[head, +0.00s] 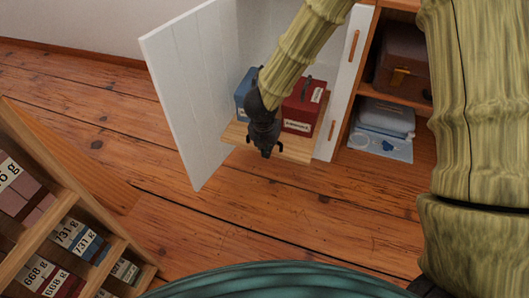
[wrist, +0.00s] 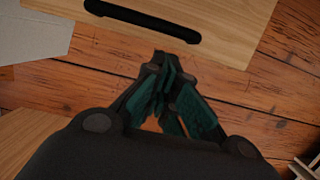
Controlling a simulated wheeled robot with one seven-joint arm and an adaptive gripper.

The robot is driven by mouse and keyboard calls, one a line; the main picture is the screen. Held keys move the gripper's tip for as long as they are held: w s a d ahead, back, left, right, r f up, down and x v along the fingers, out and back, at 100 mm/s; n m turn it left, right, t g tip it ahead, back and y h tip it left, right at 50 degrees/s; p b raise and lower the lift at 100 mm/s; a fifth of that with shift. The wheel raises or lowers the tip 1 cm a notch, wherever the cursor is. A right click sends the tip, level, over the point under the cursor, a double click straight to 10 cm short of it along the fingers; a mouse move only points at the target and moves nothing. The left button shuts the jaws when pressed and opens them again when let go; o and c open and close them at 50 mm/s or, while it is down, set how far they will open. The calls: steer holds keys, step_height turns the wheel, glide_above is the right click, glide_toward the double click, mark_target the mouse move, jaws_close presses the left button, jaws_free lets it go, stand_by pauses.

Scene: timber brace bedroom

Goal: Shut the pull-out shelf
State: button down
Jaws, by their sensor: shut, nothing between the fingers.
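The pull-out shelf (head: 294,149) is a light wooden board that juts out of a white cabinet, low over the floor. It carries a blue box (head: 244,91) and a red box (head: 303,104). My gripper (head: 266,153) is shut and empty, at the shelf's front edge in the head view, and hides part of it. In the wrist view the shelf (wrist: 232,30) has a black slot-like handle (wrist: 150,20) at its front. The fingertips (wrist: 168,60) are close to this edge; I cannot tell whether they touch it.
The white cabinet door (head: 180,95) stands open left of the shelf. An open compartment on the right holds a brown case (head: 403,65) and folded cloths (head: 386,118). A wooden rack (head: 45,215) with labelled boxes stands at lower left. The plank floor (head: 230,215) in front is clear.

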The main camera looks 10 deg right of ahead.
steer(key=shift+w+d+f, duration=0.15)
steer(key=shift+w+d, duration=0.2)
steer(key=shift+w, duration=0.25)
